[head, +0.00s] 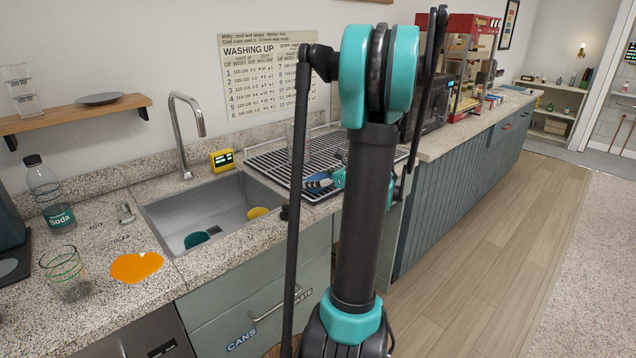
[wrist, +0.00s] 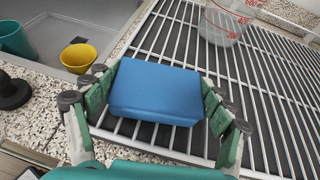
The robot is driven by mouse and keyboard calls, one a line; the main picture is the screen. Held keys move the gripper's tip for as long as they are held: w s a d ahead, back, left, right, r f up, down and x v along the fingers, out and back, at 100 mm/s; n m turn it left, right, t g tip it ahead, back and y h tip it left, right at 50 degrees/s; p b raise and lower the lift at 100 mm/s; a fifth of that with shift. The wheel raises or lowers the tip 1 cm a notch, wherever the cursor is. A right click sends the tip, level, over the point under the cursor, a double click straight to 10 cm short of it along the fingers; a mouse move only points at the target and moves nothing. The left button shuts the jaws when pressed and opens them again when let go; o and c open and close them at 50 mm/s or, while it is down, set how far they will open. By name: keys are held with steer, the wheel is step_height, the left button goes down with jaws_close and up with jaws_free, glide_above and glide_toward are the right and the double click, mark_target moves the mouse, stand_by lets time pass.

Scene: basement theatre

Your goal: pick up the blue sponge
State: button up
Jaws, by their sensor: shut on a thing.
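The blue sponge (wrist: 157,91) is a blue block in the wrist view, over the front edge of the wire drying rack (wrist: 262,103). My gripper (wrist: 158,100) has a finger on each side of the sponge and is shut on it. I cannot tell whether the sponge touches the rack or is just above it. In the head view the sponge (head: 318,182) shows only in part, at the rack's front, with my arm hiding much of the gripper there.
A measuring beaker (wrist: 228,20) stands on the rack. The sink (head: 222,212) to the left holds a teal cup (head: 197,239) and a yellow cup (head: 258,212). A tap (head: 186,130), a soda bottle (head: 50,195) and a glass (head: 66,275) stand around it.

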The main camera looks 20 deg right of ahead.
mark_target(317, 178)
steer(key=shift+r, duration=0.15)
step_height(317, 178, up, 20)
stand_by(0.5)
